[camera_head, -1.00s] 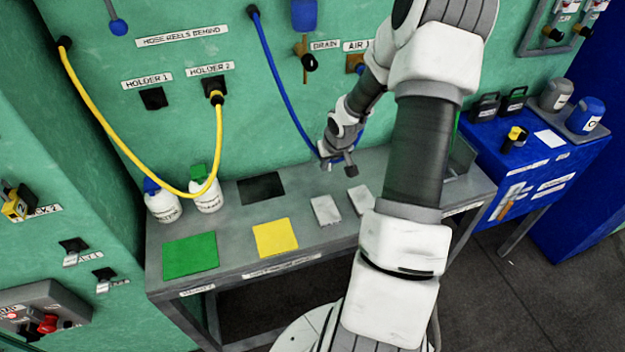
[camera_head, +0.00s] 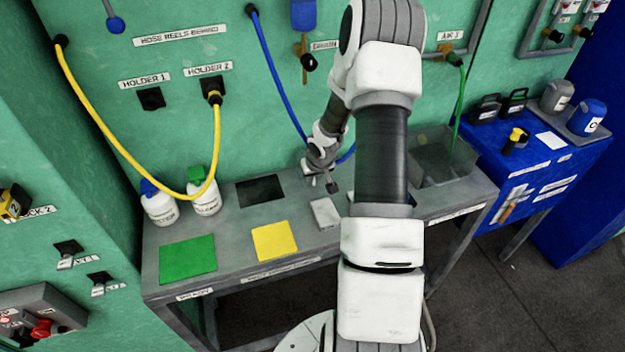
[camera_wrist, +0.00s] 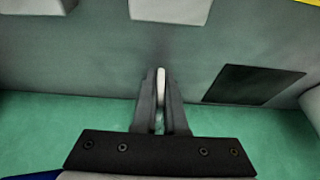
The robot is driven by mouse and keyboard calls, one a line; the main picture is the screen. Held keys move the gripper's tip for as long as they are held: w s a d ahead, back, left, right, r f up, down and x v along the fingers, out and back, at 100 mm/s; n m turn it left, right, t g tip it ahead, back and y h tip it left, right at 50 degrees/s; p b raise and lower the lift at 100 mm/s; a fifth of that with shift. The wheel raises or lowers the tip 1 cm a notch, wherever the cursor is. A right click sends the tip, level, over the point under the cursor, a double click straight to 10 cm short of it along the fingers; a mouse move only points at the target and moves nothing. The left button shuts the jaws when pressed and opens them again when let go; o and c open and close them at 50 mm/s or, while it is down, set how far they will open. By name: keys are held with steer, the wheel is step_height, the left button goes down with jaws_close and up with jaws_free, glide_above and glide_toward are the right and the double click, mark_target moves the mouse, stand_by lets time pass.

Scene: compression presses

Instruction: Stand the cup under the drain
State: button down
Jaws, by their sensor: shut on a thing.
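My gripper (camera_head: 328,186) is low over the back of the grey bench, right of the dark square pad (camera_head: 260,190). In the wrist view its fingers (camera_wrist: 160,75) are closed on a thin pale thing (camera_wrist: 161,88). I cannot tell whether this is the cup; no cup shape shows clearly in either view. The drain (camera_head: 308,62), a brown pipe with a black end, sticks out of the green wall above the bench. Its label (camera_head: 323,45) is partly hidden by my arm. The dark pad also shows in the wrist view (camera_wrist: 253,85).
Two white bottles (camera_head: 160,205) stand at left. A blue hose (camera_head: 280,80) hangs behind my gripper. A clear box (camera_head: 445,160) stands at right.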

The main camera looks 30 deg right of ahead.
steer(key=shift+f, duration=0.2)
steer(key=c, duration=1)
jaws_free()
steer(key=shift+r, duration=0.15)
steer(key=shift+r, duration=0.2)
steer(key=p+v, duration=0.2)
steer(key=v, duration=0.9)
steer(key=shift+s+r+p, duration=0.2)
steer(key=shift+r+p, duration=0.15)
steer(key=shift+p, duration=0.05)
steer(key=shift+r, duration=0.1)
